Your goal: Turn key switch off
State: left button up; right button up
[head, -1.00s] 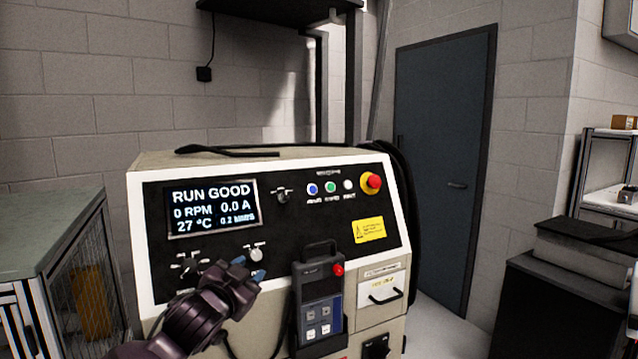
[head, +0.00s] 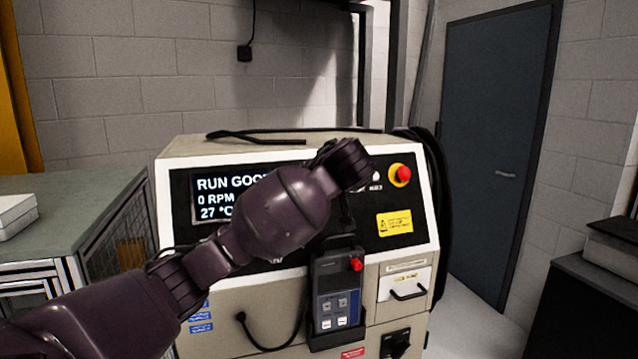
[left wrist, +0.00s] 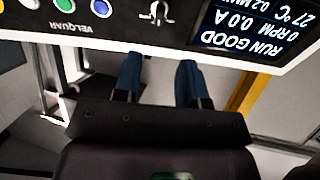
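The control cabinet's black panel (head: 398,254) fills the middle of the head view. Its display (head: 205,213) reads RUN GOOD and 0 RPM. A small silver switch (left wrist: 155,13), which looks like the key switch, sits between the display and the round buttons at the top of the left wrist view. How it is turned is too small to tell. My left arm covers it in the head view. My left gripper (left wrist: 159,82) is open and empty, its two blue fingers apart, below the switch in the inverted wrist picture. My right gripper is not in view.
A red emergency button (head: 402,175) and a yellow label (head: 394,223) are right of my arm. A handheld pendant (head: 338,294) with a cable hangs on the cabinet front. A green-topped bench (head: 75,210) stands left and a dark door (head: 497,150) right.

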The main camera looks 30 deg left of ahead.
pick_arm(q)
jog(key=p+x, duration=0.2)
jog(key=x, duration=0.9)
jog(key=shift+w, duration=0.1)
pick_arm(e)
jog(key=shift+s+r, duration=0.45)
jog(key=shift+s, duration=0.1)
pick_arm(q)
jog(key=shift+d, duration=0.1)
jog(key=shift+c, duration=0.4)
